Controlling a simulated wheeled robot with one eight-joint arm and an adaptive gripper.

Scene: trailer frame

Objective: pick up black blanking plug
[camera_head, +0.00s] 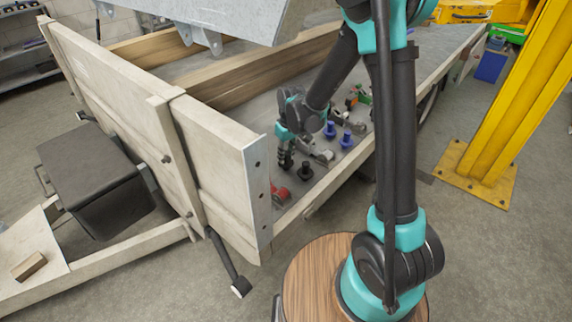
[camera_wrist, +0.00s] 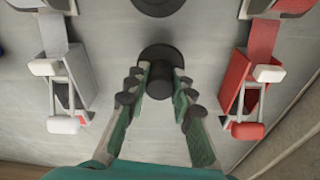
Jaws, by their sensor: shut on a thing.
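My gripper (camera_head: 286,157) is low over the trailer bed, near its front left corner. In the wrist view my gripper (camera_wrist: 160,76) has its two teal fingers on either side of a black blanking plug (camera_wrist: 160,54), shut on its knob. The plug's round flange shows beyond the fingertips. I cannot tell whether it touches the bed. A second black plug (camera_head: 304,171) stands on the bed beside the gripper, and it is partly cut off at the top of the wrist view (camera_wrist: 158,5).
A red latch (camera_head: 280,193) and a grey latch (camera_head: 318,152) lie on either side of the plugs. Blue plugs (camera_head: 346,139) stand farther right. The wooden side board (camera_head: 222,150) rises left of the gripper, and a timber beam (camera_head: 265,75) lies behind.

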